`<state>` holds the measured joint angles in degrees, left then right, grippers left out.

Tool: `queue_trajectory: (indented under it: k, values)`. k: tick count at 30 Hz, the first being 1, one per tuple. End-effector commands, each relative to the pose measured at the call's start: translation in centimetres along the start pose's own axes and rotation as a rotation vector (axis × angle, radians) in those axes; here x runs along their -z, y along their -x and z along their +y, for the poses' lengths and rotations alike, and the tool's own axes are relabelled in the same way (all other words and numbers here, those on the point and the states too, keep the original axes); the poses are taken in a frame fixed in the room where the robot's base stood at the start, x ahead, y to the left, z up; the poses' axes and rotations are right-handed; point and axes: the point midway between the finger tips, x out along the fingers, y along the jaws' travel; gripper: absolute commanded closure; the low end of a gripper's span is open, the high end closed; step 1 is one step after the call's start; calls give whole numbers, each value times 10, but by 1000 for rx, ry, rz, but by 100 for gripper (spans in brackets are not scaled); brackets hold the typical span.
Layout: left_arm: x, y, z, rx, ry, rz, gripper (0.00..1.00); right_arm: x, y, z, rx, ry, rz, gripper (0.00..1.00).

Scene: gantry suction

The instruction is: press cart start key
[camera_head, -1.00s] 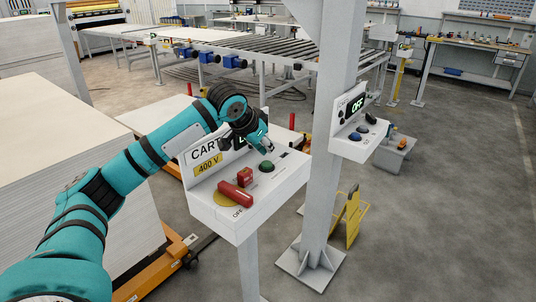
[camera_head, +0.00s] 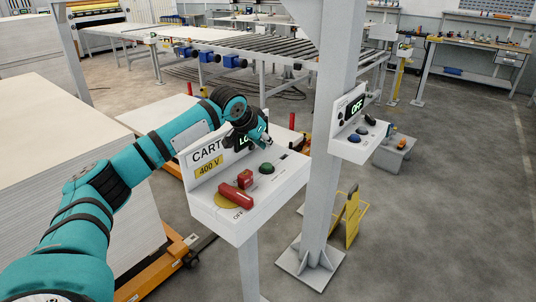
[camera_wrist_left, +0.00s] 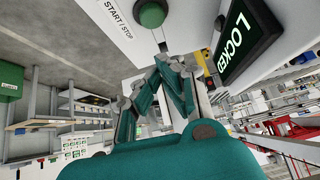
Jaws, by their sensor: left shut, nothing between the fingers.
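The cart control box (camera_head: 218,211) is a white console marked CART and 400 V. Its green round button (camera_head: 266,168) shows in the wrist view (camera_wrist_left: 152,14) beside the words START / STOP. The display (camera_head: 243,142) reads LOCKED in the wrist view (camera_wrist_left: 243,42); my gripper partly hides it in the head view. My right gripper is not in view.
A grey post (camera_head: 322,180) stands right of the box. It carries a second white box (camera_head: 354,150) with an OFF display. A pale board stack (camera_head: 75,165) is at the left, and a roller conveyor (camera_head: 290,50) runs behind. The floor at the right is mostly clear.

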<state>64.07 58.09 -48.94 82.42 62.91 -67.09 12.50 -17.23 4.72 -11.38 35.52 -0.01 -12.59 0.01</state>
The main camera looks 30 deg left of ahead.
Motion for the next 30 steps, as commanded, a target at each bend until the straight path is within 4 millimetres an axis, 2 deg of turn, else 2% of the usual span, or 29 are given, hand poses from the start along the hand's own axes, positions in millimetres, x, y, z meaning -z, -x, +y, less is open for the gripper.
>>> queue_trajectory:
  k: [5,10,15,26,30]
  values:
    - [1,-36,1,-1,1,-2,100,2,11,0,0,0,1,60]
    - [-19,-52,0,1,-1,-2,100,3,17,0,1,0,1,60]
    - [-27,-60,0,1,-1,1,100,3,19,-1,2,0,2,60]
    - [-29,-62,0,0,-1,1,100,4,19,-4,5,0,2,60]
    - [-36,-69,1,-1,-1,-3,100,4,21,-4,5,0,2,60]
